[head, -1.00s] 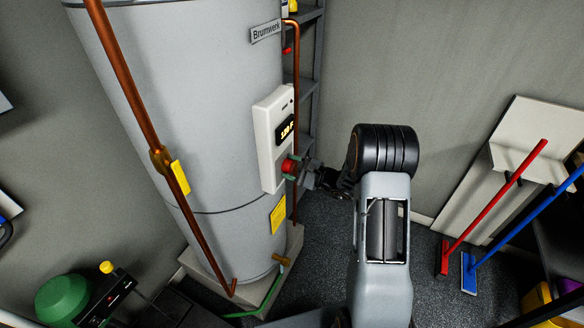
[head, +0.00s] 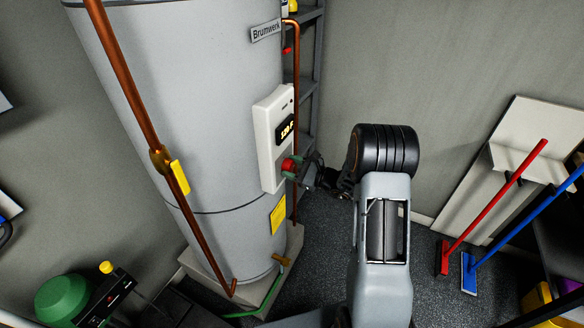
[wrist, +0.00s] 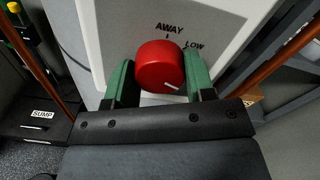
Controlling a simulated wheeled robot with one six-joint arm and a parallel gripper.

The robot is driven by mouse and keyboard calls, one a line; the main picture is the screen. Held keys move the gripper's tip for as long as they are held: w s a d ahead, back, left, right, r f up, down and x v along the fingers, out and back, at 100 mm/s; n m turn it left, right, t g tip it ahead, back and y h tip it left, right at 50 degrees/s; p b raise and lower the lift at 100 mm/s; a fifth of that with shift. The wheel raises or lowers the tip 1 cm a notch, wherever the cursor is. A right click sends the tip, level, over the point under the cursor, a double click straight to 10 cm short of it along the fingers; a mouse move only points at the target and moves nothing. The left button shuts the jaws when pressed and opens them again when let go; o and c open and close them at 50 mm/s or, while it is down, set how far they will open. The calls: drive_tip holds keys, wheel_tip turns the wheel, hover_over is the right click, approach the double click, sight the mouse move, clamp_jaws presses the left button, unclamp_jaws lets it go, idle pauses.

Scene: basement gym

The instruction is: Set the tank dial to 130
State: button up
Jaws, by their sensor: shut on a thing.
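The grey tank (head: 190,100) stands at the left of the head view. Its white control panel (head: 268,162) carries a small display (head: 285,130) with a lit reading that looks like 120 or 130 F, too small to be sure. The red dial (head: 288,165) sits low on the panel and also shows in the wrist view (wrist: 158,66). Its white mark points to the lower right there, and the labels AWAY and LOW show above it. My gripper (head: 296,167) is shut on the dial, with a green finger at each side.
A copper pipe (head: 130,85) runs down the tank's front and another (head: 296,100) runs close behind the panel. A dark shelf rack (head: 312,80) stands behind the tank. A red broom (head: 500,200) and a blue broom (head: 520,230) lean at the right.

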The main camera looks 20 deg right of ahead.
drive_tip(key=shift+m+p, duration=0.45)
drive_tip(key=shift+m, duration=1.75)
drive_tip(key=o, duration=0.9)
drive_tip(key=b+v, duration=0.2)
drive_tip(key=v, duration=1.1)
drive_tip(key=shift+s+d, duration=0.3)
